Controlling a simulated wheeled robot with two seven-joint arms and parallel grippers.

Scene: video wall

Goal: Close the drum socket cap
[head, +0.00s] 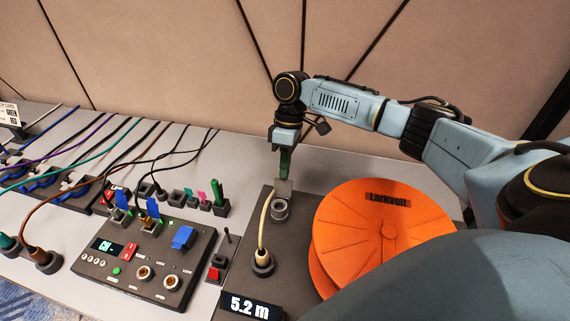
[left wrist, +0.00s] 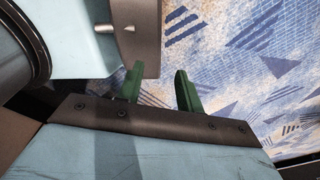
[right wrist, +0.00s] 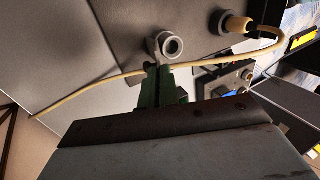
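The orange drum (head: 375,235) marked "Larkvolt" stands on a dark grey base at the right. The drum socket (head: 281,209), a grey round ring, sits left of it; it also shows in the right wrist view (right wrist: 170,47). A small grey plate, apparently the cap (head: 284,187), stands upright behind the socket opening. My right gripper (head: 285,172) points down just behind the plate; its green fingers (right wrist: 161,88) are close together. Whether they touch the cap is hidden. My left gripper (left wrist: 158,90) is open and empty over the patterned carpet.
A control panel (head: 145,265), a red switch (head: 214,272) and several cables lie left. A "5.2 m" display (head: 250,307) is in front. A wall stands behind.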

